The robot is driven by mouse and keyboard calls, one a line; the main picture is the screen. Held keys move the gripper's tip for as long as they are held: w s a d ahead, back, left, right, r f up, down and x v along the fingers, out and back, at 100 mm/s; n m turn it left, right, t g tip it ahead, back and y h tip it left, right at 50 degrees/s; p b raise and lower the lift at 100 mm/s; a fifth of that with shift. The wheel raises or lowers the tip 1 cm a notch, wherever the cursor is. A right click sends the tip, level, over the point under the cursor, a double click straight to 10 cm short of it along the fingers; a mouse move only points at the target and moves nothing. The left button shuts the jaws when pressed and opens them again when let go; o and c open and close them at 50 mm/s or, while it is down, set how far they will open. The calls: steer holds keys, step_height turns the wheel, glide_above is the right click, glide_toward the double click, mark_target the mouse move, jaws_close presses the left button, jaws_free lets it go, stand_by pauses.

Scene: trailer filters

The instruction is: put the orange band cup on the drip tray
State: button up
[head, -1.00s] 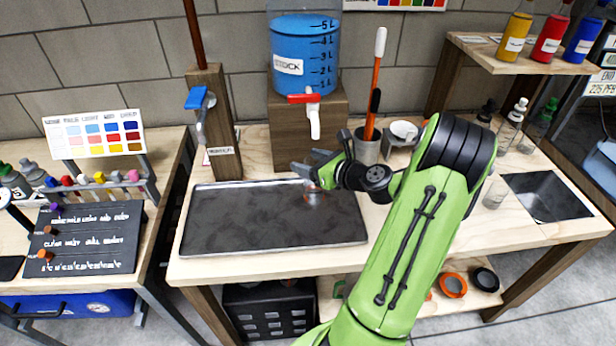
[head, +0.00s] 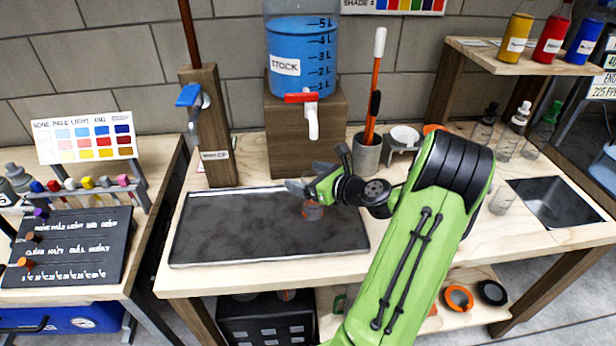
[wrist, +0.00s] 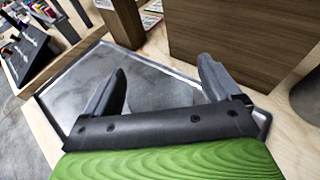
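The small clear cup with an orange band (head: 312,211) is at the dark drip tray (head: 230,235), toward its right part. It appears upright on the tray surface, just below my gripper in the head view. My gripper (head: 305,179) is over the back right part of the tray, with its two fingers spread. In the wrist view my gripper (wrist: 160,85) is open, with a wide gap between the fingers and the tray (wrist: 70,90) behind. A faint pale shape shows between the fingers there; I cannot tell whether it is the cup.
The blue stock tank (head: 300,65) with its red-handled tap (head: 308,99) stands on a wooden block (head: 290,145) behind the tray. A wooden post (head: 211,130) rises at the back left. A grey pot with tools (head: 367,155) stands at the right. The tray's left half is clear.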

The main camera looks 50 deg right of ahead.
steer(key=shift+s+d+r, duration=0.1)
steer(key=shift+s+r, duration=0.1)
steer(key=shift+s, duration=0.05)
steer(key=p+v, duration=0.3)
steer(key=v, duration=0.9)
steer(key=w+a+n+g+y, duration=0.2)
steer(key=w+a+n+g, duration=0.15)
steer(key=a+n, duration=0.5)
steer(key=w+a+n+g+y, duration=0.2)
steer(key=w+a+n+g, duration=0.15)
steer(key=a+n, duration=0.55)
steer(key=s+a+r+n+g+h, duration=0.1)
steer(key=s+a+r+n+h, duration=0.1)
steer(key=s+a+n, duration=0.4)
steer(key=s+a+r+n+g+h, duration=0.1)
steer(key=s+a+r+n+h, duration=0.1)
steer(key=s+a+r+n, duration=0.3)
steer(key=s+a+n, duration=0.1)
steer(key=s+n, duration=0.2)
steer(key=n, duration=0.4)
steer(key=shift+a, duration=0.25)
